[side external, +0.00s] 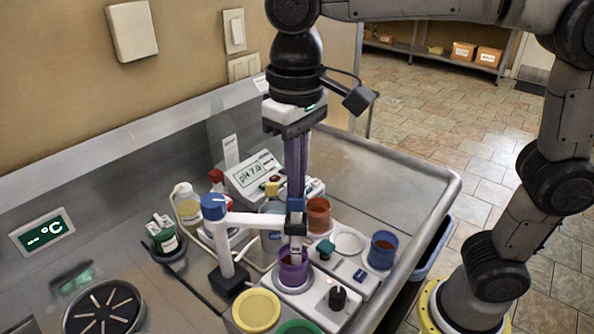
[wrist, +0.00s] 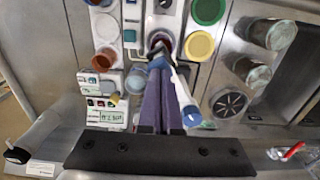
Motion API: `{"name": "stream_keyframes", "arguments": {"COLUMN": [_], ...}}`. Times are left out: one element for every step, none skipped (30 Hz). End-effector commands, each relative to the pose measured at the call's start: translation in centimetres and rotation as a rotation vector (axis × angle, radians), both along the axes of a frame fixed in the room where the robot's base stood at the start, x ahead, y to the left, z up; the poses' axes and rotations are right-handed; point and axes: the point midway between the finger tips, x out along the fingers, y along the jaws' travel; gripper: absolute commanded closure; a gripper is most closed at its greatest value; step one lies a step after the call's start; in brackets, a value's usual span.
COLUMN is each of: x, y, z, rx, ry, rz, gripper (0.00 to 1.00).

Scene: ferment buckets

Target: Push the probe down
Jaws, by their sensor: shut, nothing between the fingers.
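My gripper (side external: 295,192) points straight down with its long purple fingers together and nothing between them. Its tips are at the top of the probe (side external: 296,232), at the end of the white stand arm (side external: 258,219); I cannot tell whether they touch. The probe is upright, and its lower end goes into the purple bucket (side external: 293,276) of reddish liquid. The stand has a blue cap (side external: 213,206). In the wrist view, my gripper (wrist: 158,66) hides most of the probe and part of the bucket (wrist: 160,40).
A pH meter (side external: 252,178) reading 7.0 stands behind. Orange (side external: 319,213) and blue (side external: 382,250) buckets stand to the right, with yellow (side external: 256,310) and green (side external: 299,327) lids in front. The steel counter at back right is clear.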

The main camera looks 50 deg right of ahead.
Motion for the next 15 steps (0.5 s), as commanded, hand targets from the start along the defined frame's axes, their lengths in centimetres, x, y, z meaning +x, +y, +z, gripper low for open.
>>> {"name": "stream_keyframes", "arguments": {"x": [0.0,0.0,0.0,0.0,0.0,0.0,0.0,0.0,0.0,0.0,0.0,0.0,0.0,0.0,0.0], "y": [0.0,0.0,0.0,0.0,0.0,0.0,0.0,0.0,0.0,0.0,0.0,0.0,0.0,0.0,0.0], "z": [-0.2,-0.3,-0.4,-0.5,-0.5,-0.6,-0.7,-0.8,-0.9,-1.0,-1.1,-1.2,-1.2,-1.3,-1.4], "rx": [-0.001,-0.001,-0.001,-0.001,-0.001,-0.001,-0.001,0.000,0.000,-0.001,-0.001,-0.001,-0.001,-0.001,-0.001], "ry": [0.001,0.002,0.002,0.001,0.001,0.001,0.001,0.001,0.001,0.001,0.001,0.001,0.001,0.001,0.001], "rz": [0.000,0.000,0.000,0.000,0.000,0.000,0.000,0.000,0.000,0.000,0.000,0.000,0.000,0.000,0.000], "gripper": [1.00,1.00,1.00,1.00,1.00,1.00,1.00,1.00,1.00,1.00,1.00,1.00,1.00,1.00,1.00]}}
